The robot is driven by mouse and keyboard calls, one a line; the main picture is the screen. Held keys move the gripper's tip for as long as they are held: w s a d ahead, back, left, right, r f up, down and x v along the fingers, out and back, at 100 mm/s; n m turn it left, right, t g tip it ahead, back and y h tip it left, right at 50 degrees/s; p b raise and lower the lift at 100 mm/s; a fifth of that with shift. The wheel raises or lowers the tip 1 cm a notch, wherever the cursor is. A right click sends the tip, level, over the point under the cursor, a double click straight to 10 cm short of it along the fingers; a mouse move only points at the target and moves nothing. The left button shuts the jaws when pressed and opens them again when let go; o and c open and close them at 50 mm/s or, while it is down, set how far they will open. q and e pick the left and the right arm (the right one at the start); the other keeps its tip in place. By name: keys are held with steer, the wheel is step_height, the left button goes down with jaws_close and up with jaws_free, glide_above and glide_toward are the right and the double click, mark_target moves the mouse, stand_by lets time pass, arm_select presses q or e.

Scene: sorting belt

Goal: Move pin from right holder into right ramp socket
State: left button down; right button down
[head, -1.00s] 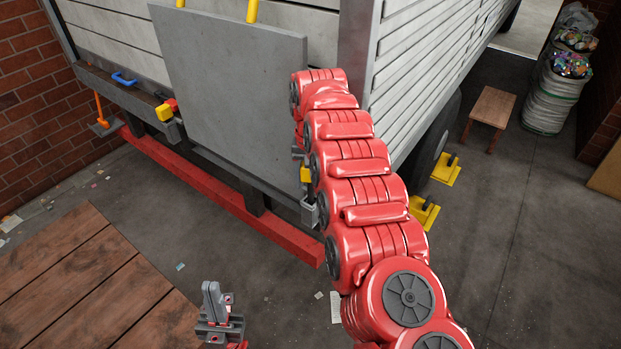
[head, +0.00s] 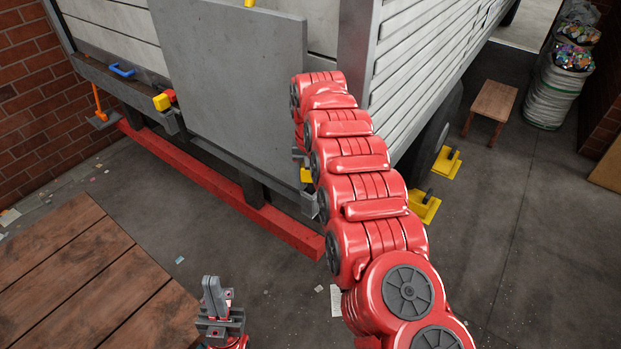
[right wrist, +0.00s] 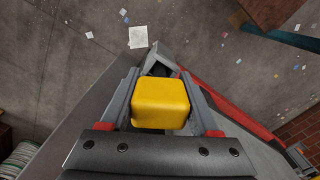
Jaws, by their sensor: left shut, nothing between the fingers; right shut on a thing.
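The yellow head of the right pin (right wrist: 160,102) fills the middle of the right wrist view, between the grey fingers of my right gripper (right wrist: 158,88), which is shut on it. In the head view a small part of this yellow head (head: 306,175) shows beside my red right arm. The arm hides most of the gripper there. A grey bracket (head: 309,203) is just below it at the truck's rear edge; a grey metal part (right wrist: 158,64) shows just beyond the pin in the wrist view. I cannot tell whether the shank is inside anything. My left gripper (head: 214,297) is shut and empty at the bottom.
A grey ramp panel (head: 225,90) stands against the truck bed. Another yellow-headed pin (head: 162,102) is at its left side. A red bar (head: 200,180) runs below. A wooden platform (head: 85,270) is at lower left; yellow wheel chocks (head: 425,208) stand right of my arm.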

steer(key=shift+f+b, duration=0.5)
steer(key=shift+f, duration=0.7)
steer(key=shift+c, duration=0.2)
jaws_free()
steer(key=shift+r, duration=0.1)
step_height(320, 180, up, 5)
steer(key=shift+w+f+b, duration=0.15)
steer(key=shift+f+b, duration=0.05)
steer(key=shift+b, duration=0.8)
step_height(320, 180, up, 4)
steer(key=shift+d+f, duration=0.1)
steer(key=shift+f, duration=0.15)
steer(key=r+p, duration=0.8)
steer(key=shift+s+r, duration=0.15)
steer(key=shift+s, duration=0.05)
steer(key=shift+w+r+p, duration=0.1)
steer(key=shift+r+p, duration=0.4)
steer(key=shift+p, duration=0.1)
steer(key=shift+f, duration=0.1)
